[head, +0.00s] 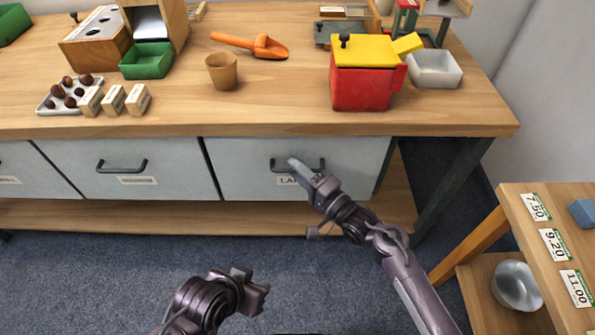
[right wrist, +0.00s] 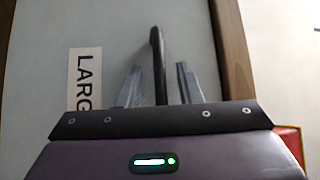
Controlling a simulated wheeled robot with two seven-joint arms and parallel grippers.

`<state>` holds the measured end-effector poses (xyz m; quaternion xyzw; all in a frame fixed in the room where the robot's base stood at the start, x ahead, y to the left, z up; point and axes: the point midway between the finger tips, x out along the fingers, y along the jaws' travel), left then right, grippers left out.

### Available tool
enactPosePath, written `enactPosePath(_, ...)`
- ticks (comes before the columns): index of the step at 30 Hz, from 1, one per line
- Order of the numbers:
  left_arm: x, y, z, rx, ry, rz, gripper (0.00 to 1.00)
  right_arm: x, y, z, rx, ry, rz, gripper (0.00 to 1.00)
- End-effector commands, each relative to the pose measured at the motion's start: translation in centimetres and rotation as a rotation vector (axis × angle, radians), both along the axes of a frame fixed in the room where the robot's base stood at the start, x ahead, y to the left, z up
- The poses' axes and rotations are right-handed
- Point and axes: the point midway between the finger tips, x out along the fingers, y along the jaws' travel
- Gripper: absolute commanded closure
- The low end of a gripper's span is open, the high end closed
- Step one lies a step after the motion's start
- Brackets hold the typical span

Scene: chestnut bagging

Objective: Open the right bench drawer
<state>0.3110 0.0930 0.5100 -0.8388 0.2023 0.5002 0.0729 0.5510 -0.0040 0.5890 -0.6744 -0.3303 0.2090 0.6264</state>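The right bench drawer (head: 240,165) has a pale grey front, a dark bar handle (head: 320,165) and a white label, partly hidden by my gripper. Its front looks flush with the bench, so it is shut. My right gripper (head: 296,166) is at this handle. In the right wrist view, its two fingers (right wrist: 158,88) stand apart on either side of the dark handle (right wrist: 157,50), with gaps showing, so it is open around the bar. My left gripper (head: 258,284) is low over the floor, away from the drawers; its finger opening is unclear.
A middle drawer (head: 70,160) with its own handle is left of it. A side table with price cards (head: 537,207) is at right.

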Motion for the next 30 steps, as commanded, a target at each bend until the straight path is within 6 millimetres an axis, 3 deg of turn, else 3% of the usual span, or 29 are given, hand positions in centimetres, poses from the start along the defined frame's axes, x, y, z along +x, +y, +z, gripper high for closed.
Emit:
enactPosePath(9,0.04,-0.10,0.01,-0.003,-0.004,-0.002,0.64,0.22,0.24,0.04,0.000,0.000,0.000,0.69)
enactPosePath(16,0.04,-0.10,0.01,-0.003,-0.004,-0.002,0.64,0.21,0.23,0.03,-0.001,0.000,0.000,0.99)
enactPosePath(30,-0.20,0.18,0.52,0.007,0.014,0.002,0.64,-0.41,0.20,0.16,-0.002,0.002,0.000,1.00)
